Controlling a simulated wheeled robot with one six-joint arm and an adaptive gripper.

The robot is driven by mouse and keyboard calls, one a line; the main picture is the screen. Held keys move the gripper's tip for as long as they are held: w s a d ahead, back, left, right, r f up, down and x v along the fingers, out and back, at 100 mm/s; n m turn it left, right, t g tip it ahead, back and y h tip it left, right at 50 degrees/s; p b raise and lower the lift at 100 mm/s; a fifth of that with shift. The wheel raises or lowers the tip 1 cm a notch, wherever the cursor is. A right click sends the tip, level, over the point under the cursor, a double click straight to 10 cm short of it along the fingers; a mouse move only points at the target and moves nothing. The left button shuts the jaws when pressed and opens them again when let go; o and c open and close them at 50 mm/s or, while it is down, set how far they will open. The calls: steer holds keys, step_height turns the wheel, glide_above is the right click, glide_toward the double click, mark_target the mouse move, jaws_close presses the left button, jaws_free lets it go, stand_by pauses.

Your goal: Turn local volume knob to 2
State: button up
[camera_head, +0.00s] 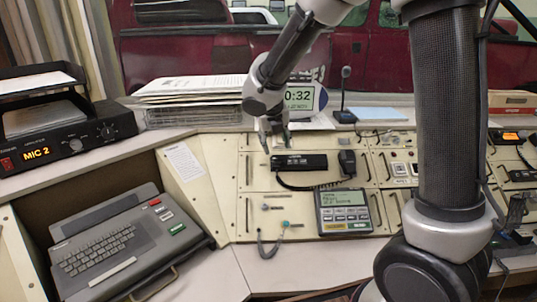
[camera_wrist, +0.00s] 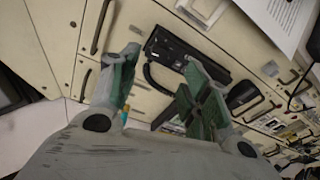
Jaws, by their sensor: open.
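I cannot make out a label reading local volume in either view. A dark knob (camera_head: 107,130) shows on the front of the black desk unit (camera_head: 70,140) at the left, whose display reads MIC 2; its setting is too small to read. My gripper (camera_head: 273,137) hangs above the black radio (camera_head: 299,162) on the cream console panel. In the wrist view my gripper (camera_wrist: 160,68) is open, its greenish fingers apart with nothing between them. The radio (camera_wrist: 185,50) lies beyond the fingertips, partly hidden by the right finger.
A handset (camera_head: 347,161) with a coiled cord sits right of the radio. A keypad unit with a screen (camera_head: 343,211) is below it. A grey keyboard terminal (camera_head: 125,240) stands at the left. Papers (camera_head: 195,88) and a desk microphone (camera_head: 345,90) stand on the upper shelf.

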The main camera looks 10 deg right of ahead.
mark_target(277, 157)
steer(key=shift+n, duration=0.7)
steer(key=x, duration=0.7)
steer(key=shift+w+d+f, duration=0.1)
steer(key=shift+w+f, duration=0.1)
steer(key=shift+f, duration=0.15)
